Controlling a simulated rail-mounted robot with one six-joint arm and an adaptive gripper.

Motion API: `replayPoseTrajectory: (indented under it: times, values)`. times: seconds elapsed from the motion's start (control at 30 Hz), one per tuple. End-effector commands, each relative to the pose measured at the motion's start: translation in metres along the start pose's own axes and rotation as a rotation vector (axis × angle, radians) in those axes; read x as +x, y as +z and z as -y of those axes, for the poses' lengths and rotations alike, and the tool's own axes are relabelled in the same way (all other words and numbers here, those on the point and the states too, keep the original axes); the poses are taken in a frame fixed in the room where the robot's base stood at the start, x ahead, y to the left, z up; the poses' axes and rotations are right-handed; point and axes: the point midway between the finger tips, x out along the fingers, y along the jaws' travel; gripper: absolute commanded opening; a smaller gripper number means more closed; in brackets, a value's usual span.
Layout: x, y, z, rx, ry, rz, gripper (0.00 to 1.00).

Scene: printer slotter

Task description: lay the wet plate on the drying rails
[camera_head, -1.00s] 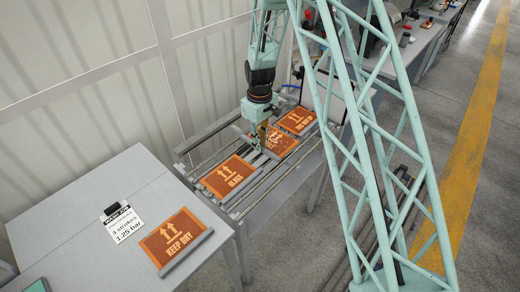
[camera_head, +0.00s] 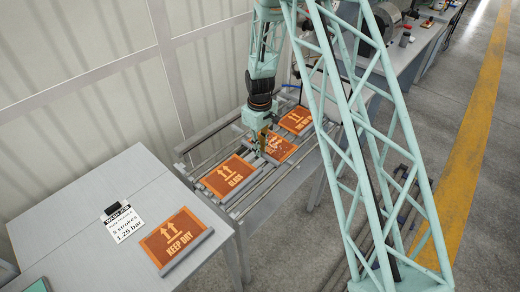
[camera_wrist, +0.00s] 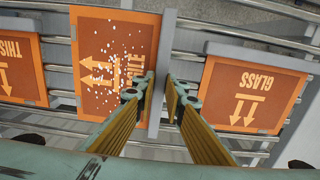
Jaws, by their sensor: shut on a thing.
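In the head view the wet plate (camera_head: 279,149) is partly hidden by my gripper (camera_head: 262,146). In the wrist view my gripper (camera_wrist: 165,100) is shut on the grey bar (camera_wrist: 163,60) along the plate's edge. The plate looks about flat; I cannot tell whether it rests on the rails (camera_head: 262,190) or is just above them.
The GLASS plate (camera_head: 229,177) lies on the near rails; it shows in the wrist view (camera_wrist: 250,90) too. Another orange plate (camera_head: 297,121) lies at the far end. A KEEP DRY plate (camera_head: 172,236) and a sign (camera_head: 124,224) are on the grey table (camera_head: 70,215).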

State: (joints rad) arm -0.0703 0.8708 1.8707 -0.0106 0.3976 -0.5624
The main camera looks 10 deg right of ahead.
Motion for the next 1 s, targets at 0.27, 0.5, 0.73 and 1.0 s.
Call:
replayPoseTrajectory:
  times: [0.27, 0.5, 0.73, 1.0]
  values:
    - [0.0001, -0.0002, -0.0001, 0.000, 0.000, 0.000, 0.00]
    - [0.0015, -0.0001, 0.0000, 0.000, 0.000, 0.000, 0.24]
    - [0.0014, -0.0001, 0.0000, 0.000, 0.000, 0.000, 0.25]
    - [-0.0014, -0.0001, -0.0001, 0.000, 0.000, 0.000, 0.25]
